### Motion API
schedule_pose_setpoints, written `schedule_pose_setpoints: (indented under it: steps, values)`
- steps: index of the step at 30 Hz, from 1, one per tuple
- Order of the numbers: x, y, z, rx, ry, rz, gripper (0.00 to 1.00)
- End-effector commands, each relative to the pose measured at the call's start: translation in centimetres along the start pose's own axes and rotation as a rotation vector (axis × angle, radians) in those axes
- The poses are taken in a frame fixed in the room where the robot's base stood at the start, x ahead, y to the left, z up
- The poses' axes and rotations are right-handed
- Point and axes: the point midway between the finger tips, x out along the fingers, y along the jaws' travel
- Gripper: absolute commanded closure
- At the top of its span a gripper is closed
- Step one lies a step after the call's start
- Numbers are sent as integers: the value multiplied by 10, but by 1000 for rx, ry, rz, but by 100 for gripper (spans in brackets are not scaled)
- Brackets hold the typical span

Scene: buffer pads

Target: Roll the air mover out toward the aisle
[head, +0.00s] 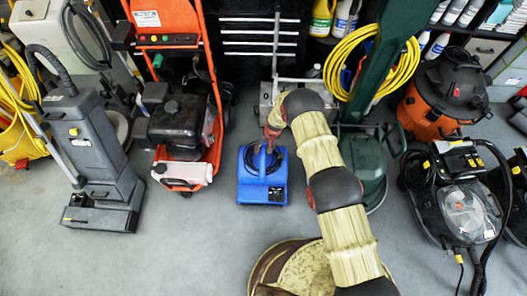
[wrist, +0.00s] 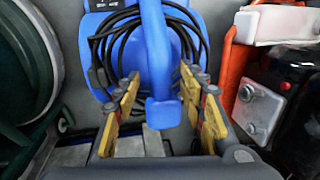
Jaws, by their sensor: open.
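The blue air mover (head: 262,190) stands on the grey floor in the middle of the head view, with a black cord coiled on its top. In the wrist view the air mover (wrist: 98,22) fills the upper middle, and its blue handle (wrist: 158,50) runs down between the fingers. My gripper (wrist: 160,77) is open, with yellow-padded fingers on either side of the handle, and no grip on it shows. In the head view my gripper (head: 271,132) is at the air mover's top rear, partly hidden by my arm.
An orange pressure washer (head: 184,100) stands close left, and a grey floor scrubber (head: 90,145) farther left. A green round machine (head: 368,172) and a green post (head: 384,60) are at right, with a black extractor (head: 462,210) beyond. The floor (head: 200,250) in front of the air mover is clear.

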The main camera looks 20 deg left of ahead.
Motion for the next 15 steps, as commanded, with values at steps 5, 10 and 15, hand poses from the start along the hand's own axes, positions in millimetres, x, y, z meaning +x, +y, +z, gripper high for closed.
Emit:
schedule_pose_setpoints:
  steps: [5,10,15]
  values:
    - [4,0,-1,0,1,0,59]
    - [3,0,0,-1,1,0,59]
    - [3,0,0,-1,1,0,69]
